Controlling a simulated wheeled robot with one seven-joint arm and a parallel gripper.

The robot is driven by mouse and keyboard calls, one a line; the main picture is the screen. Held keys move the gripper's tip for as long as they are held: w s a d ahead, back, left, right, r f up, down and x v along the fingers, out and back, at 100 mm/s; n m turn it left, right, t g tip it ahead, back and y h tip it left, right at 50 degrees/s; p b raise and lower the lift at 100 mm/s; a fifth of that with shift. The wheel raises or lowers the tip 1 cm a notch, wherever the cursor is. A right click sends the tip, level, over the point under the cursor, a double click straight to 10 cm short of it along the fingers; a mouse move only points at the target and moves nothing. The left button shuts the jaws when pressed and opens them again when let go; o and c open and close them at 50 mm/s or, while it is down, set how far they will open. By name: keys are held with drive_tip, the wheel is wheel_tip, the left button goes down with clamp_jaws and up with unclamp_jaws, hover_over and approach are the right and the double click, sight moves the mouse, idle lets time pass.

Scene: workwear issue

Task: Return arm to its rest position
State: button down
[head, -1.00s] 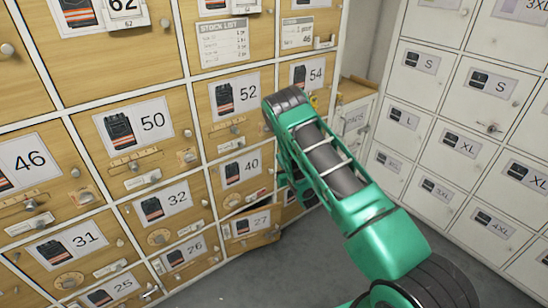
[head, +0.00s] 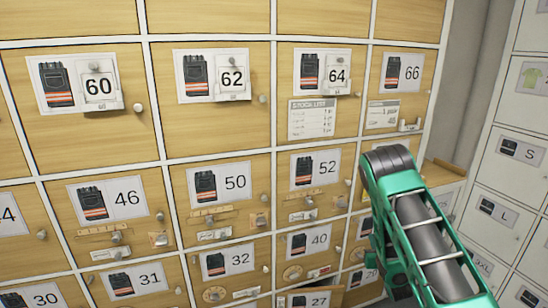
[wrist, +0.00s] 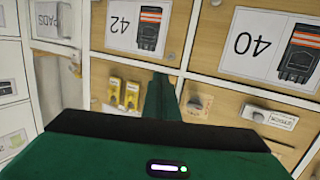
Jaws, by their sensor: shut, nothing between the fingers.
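My green arm (head: 425,235) reaches up at the right of the head view, in front of the wooden lockers; its gripper end is hidden there. In the wrist view my gripper (wrist: 161,92) shows as a green body with narrow fingers together, empty. Its fingers point towards the wooden doors, which appear upside down. Door 42 (wrist: 110,58) is at the upper left and door 40 (wrist: 215,82) at the right. I cannot tell how far the fingertips are from them.
Door 27 (head: 337,298) seems ajar, with a dark gap above it at the lower edge of the head view. A white locker bank (head: 520,182) stands at the right. Small knobs and latches stick out from the wooden fronts. The floor is out of view.

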drive_tip(key=s+d+r+m+g+h, duration=0.3)
drive_tip(key=d+r+g, duration=0.1)
drive_tip(key=d+r, duration=0.35)
drive_tip(key=s+d+r+m+g, duration=0.25)
drive_tip(key=s+r+g, duration=0.35)
drive_tip(key=s, duration=0.7)
drive_tip(key=s+a+r+g+y, duration=0.1)
drive_tip(key=s+a+r+g, duration=0.1)
drive_tip(key=s, duration=1)
drive_tip(key=s+a+r+g+y, duration=0.2)
drive_tip(key=s+a+r, duration=0.2)
drive_tip(key=s, duration=0.8)
drive_tip(key=s+a+r+g+y, duration=0.2)
drive_tip(key=s+r, duration=0.3)
drive_tip(key=s, duration=0.7)
drive_tip(key=shift+a, duration=0.85)
drive_tip(key=shift+w+f+g, duration=0.3)
drive_tip(key=shift+w, duration=0.25)
